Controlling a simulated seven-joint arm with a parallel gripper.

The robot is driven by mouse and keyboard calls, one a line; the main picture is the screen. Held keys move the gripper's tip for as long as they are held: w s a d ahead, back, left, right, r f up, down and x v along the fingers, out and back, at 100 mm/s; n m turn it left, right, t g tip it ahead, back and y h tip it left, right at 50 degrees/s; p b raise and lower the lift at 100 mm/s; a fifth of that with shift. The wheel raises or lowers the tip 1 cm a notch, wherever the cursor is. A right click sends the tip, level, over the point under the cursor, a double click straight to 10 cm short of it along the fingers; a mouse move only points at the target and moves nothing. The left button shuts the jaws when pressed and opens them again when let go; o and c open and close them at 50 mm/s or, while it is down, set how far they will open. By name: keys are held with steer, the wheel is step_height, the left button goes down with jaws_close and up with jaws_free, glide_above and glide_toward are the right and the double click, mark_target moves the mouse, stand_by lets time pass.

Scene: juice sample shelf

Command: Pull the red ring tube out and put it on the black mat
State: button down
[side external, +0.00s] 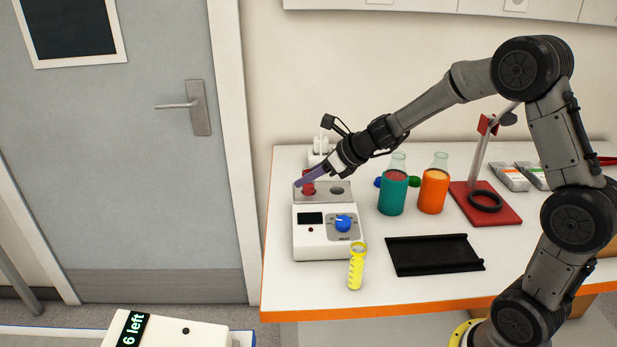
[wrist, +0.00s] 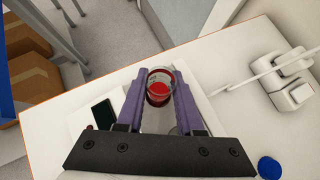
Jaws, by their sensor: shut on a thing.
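The red ring tube (side external: 308,189) is at the left well of the white device (side external: 325,238) in the side view. In the wrist view the tube (wrist: 158,92) is a clear cylinder with red at its rim and inside. My gripper (side external: 303,180) comes in from the right above the device. Its purple fingers are shut on the tube, one on each side in the wrist view (wrist: 159,80). The tube's lower end is hidden, so I cannot tell how deep it sits. The black mat (side external: 434,255) lies empty to the right of the device.
A yellow graduated tube (side external: 356,268) stands between device and mat, near the table's front edge. A teal flask (side external: 392,193) and an orange flask (side external: 432,191) stand behind the mat. A red-based stand (side external: 505,210) is to their right. The device's right well (side external: 337,191) looks empty.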

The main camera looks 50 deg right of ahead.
steer(key=shift+r, duration=0.6)
stand_by(0.5)
steer(key=shift+r, duration=2.7)
